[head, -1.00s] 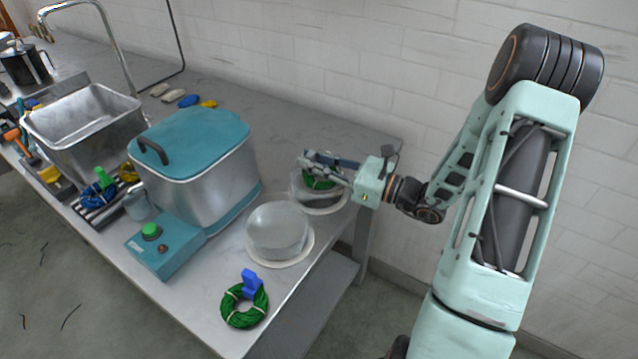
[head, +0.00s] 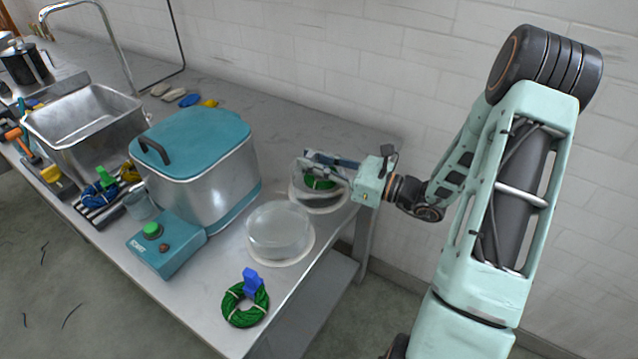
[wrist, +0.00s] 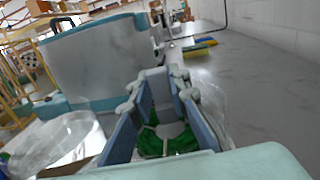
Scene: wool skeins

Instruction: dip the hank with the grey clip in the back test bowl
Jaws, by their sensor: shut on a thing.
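My gripper (head: 316,166) is shut and holds a green hank (head: 318,182) at the back test bowl (head: 328,208), a clear bowl on a pale round base. The hank shows low inside the bowl's outline. In the wrist view, the green hank (wrist: 182,143) hangs between and below the two blue-grey fingers. The clip is hard to tell from the fingers; its colour is not clear. The front test bowl (head: 280,232), also clear, stands nearer on its own pale base. Another green hank (head: 236,316) with a blue clip (head: 252,281) lies at the counter's near end.
A teal-lidded steel vat (head: 205,175) stands left of the bowls, with a teal control box (head: 168,248) in front. A steel basin (head: 85,135) is farther left. Several small coloured items lie by the tiled wall.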

